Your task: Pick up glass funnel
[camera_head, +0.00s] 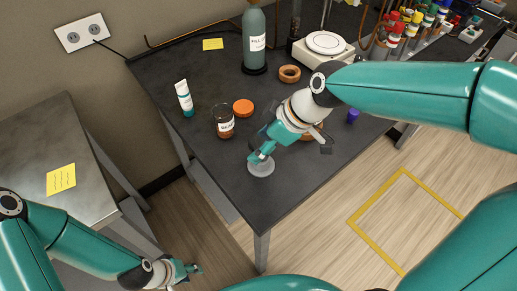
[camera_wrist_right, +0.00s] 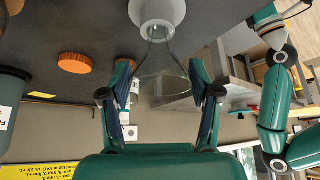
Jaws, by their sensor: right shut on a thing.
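The glass funnel (camera_wrist_right: 163,72) is a clear cone in the right wrist view, between the fingers of my right gripper (camera_wrist_right: 163,92). Its narrow end points to a pale round piece (camera_wrist_right: 157,14) on the dark table. In the head view my right gripper (camera_head: 261,156) is low over the table's front corner, just above that pale disc (camera_head: 261,168). The right gripper is shut on the funnel; the arm hides part of it in the head view. My left gripper (camera_head: 188,269) is low at the bottom left, away from the table, and its finger opening is unclear.
On the dark table (camera_head: 290,188) stand a brown-filled jar (camera_head: 224,126), an orange lid (camera_head: 243,107), a white-and-teal tube (camera_head: 184,98), a large grey-green bottle (camera_head: 254,38), a wooden ring (camera_head: 290,73) and a white scale (camera_head: 324,46). A grey side bench (camera_head: 60,140) is at left.

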